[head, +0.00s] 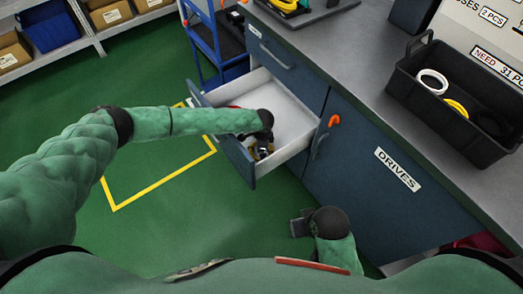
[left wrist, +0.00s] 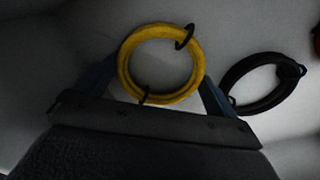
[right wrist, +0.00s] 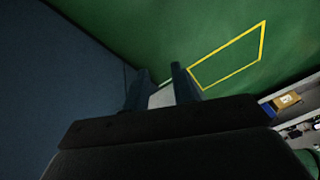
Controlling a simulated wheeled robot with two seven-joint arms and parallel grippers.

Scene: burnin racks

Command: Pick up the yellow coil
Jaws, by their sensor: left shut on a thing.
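A yellow coil (left wrist: 124,70) with black ties sits between the two fingers of my left gripper (left wrist: 160,85) in the left wrist view. The gripper is shut on it. In the head view my left gripper (head: 260,150) is down inside the open drawer (head: 286,92), and my wrist hides most of the coil. A black coil (left wrist: 237,98) lies on the drawer floor beside the yellow one. My right gripper (right wrist: 160,90) is empty, its fingers apart, beside the cabinet front; in the head view it is low (head: 300,222).
A black bin (head: 440,106) on the bench holds a white coil (head: 432,76), another yellow coil (head: 457,107) and a black coil. The drawer sticks out from the cabinet (head: 375,200). A blue cart (head: 208,50) stands behind it. The green floor at left is clear.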

